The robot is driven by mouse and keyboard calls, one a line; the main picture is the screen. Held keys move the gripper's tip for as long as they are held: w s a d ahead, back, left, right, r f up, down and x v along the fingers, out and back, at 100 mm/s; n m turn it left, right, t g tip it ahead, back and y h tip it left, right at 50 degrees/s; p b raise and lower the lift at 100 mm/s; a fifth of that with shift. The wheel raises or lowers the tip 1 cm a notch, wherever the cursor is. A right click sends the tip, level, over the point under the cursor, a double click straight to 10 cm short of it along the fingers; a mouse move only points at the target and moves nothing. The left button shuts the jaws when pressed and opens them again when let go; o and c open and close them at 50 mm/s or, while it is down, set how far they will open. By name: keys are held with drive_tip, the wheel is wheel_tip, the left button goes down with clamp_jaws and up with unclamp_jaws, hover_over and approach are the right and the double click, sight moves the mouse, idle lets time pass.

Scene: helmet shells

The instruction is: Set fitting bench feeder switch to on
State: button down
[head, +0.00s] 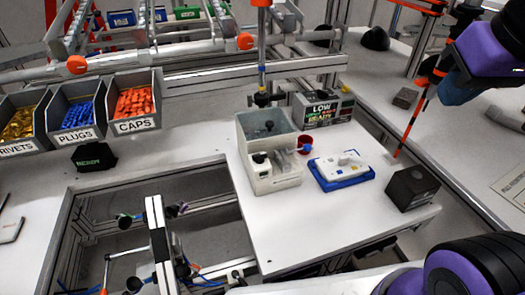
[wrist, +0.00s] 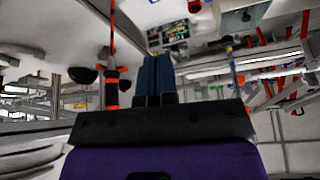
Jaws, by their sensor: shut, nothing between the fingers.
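The grey feeder box (head: 268,140) stands on the white bench in the head view. Small black and white parts show on its front and top; I cannot tell which is the switch or how it is set. A sign box (head: 322,108) reading LOW and READY stands behind it. My gripper (head: 455,94) is at the upper right of the head view, well to the right of the feeder and apart from it. Its two blue fingers (wrist: 153,76) are together in the wrist view, with nothing between them.
A white device (head: 343,167) on a blue tray, a red cup (head: 305,145) and a dark box (head: 411,188) stand right of the feeder. An orange and black pole (head: 416,113) stands near my gripper. Bins of rivets, plugs (head: 80,112) and caps are at left.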

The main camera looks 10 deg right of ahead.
idle(0.3)
drive_tip(key=c, duration=1.6)
unclamp_jaws()
drive_tip(key=shift+o, duration=0.7)
drive_tip(key=shift+w+a, duration=0.15)
drive_tip(key=shift+w, duration=0.05)
drive_tip(key=m+g, duration=0.5)
drive_tip(key=m, duration=1.1)
hover_over(260, 154)
wheel_tip(260, 154, down, 13)
wheel_tip(260, 154, down, 10)
drive_tip(key=shift+f, duration=0.1)
